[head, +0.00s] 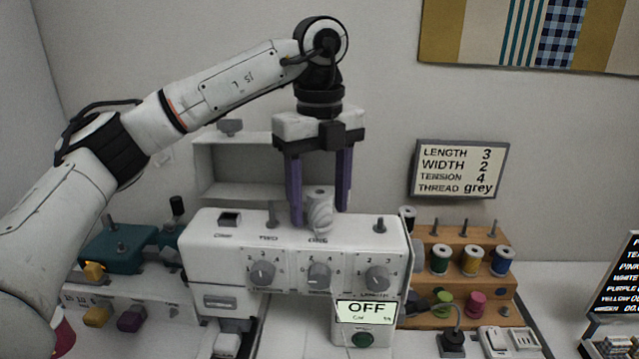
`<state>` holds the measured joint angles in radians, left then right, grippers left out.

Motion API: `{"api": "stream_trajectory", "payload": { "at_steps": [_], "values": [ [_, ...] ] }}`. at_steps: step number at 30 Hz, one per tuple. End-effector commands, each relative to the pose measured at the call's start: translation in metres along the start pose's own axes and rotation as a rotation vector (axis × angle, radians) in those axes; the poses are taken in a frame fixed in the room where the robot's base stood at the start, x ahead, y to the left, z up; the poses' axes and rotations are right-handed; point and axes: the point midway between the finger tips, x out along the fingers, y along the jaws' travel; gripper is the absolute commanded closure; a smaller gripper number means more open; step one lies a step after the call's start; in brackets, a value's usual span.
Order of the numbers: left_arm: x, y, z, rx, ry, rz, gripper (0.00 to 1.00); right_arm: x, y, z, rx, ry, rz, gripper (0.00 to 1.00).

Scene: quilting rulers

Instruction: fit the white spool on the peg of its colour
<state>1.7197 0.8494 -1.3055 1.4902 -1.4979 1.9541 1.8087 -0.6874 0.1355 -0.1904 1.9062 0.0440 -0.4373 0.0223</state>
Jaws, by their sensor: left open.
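The white spool (320,215) stands upright on top of the white sewing machine (228,255), near the label ONE. My left gripper (319,217) points down over it, open, with one purple finger on each side of the spool. I cannot tell whether the fingers touch it. The spool hides whatever is beneath it. A bare grey peg (272,215) stands on the machine to its left, and a short one (380,225) to its right. My right gripper is not in view.
A wooden rack (455,264) at the right holds several coloured spools and has bare pegs on its top step. A teal machine (120,246) stands at the left. A wall sign (459,169) reads thread grey. The machine's display (366,311) reads OFF.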

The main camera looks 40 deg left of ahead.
Motion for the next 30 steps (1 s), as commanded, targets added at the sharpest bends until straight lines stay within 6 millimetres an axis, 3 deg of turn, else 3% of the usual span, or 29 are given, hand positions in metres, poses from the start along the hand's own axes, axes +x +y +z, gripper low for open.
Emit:
{"api": "stream_trajectory", "payload": {
  "at_steps": [9,17,18,22,30],
  "values": [
    [0.0034,-0.0002,-0.0003,0.001,0.0,-0.001,0.44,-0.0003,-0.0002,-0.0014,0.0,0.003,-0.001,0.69],
    [0.0032,-0.0002,-0.0004,0.001,0.001,-0.001,0.87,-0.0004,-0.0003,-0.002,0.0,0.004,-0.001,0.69],
    [0.0032,-0.0003,-0.0004,0.001,0.001,-0.001,0.65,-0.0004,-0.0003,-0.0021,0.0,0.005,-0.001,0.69],
    [0.0031,-0.0003,-0.0005,0.001,0.001,-0.001,0.45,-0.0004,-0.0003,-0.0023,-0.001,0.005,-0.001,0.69],
    [0.0024,-0.0004,-0.0005,0.001,0.001,-0.001,0.45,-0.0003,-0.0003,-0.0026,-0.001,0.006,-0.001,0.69]
  ]
}}
